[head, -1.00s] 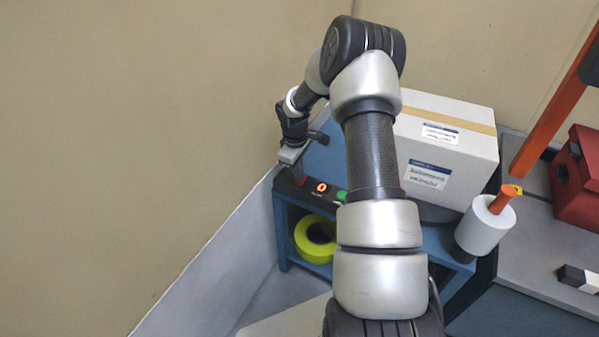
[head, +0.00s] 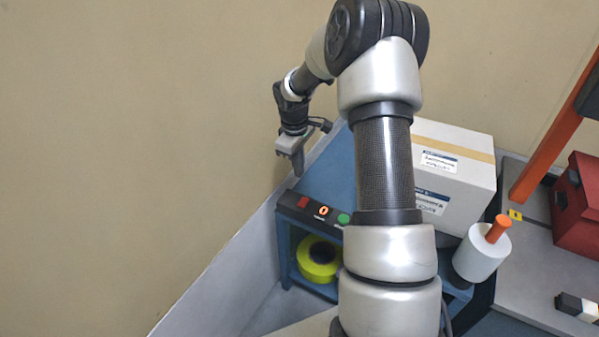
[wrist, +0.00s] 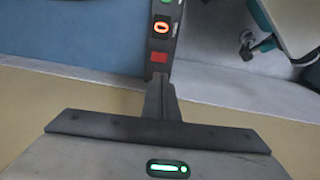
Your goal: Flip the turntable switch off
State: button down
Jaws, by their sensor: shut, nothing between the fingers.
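A black control panel (head: 312,216) sits on the front left edge of a blue table. It carries a red button or switch (head: 303,202), an orange-lit piece marked 0 (head: 322,211) and a green button (head: 343,219). The same red piece (wrist: 159,57), lit 0 (wrist: 161,28) and green button (wrist: 166,3) show in the wrist view. My gripper (head: 298,173) is shut and empty, pointing down above and behind the red end of the panel, apart from it. A large white carton (head: 455,150) stands on the table; the turntable is hidden by the carton and my arm.
A yellow-green tape roll (head: 318,258) lies on the shelf below. A white wrap roll with an orange handle (head: 482,252) is at the table's right corner. A red toolbox (head: 578,195) and an orange post (head: 550,130) stand further right. A wall is close on the left.

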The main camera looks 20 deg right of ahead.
aim_at(306, 200)
jog(key=shift+w+d+r, duration=0.15)
jog(key=shift+d, duration=0.55)
jog(key=f+b, duration=0.1)
jog(key=f, duration=0.3)
jog(key=d+f, duration=0.1)
jog(key=f, duration=0.4)
jog(key=w+f+b, duration=0.1)
jog(key=f, duration=0.4)
jog(key=shift+d+b, duration=0.2)
jog(key=shift+b, duration=0.1)
jog(key=shift+d+f, duration=0.1)
jog(key=shift+f, duration=0.1)
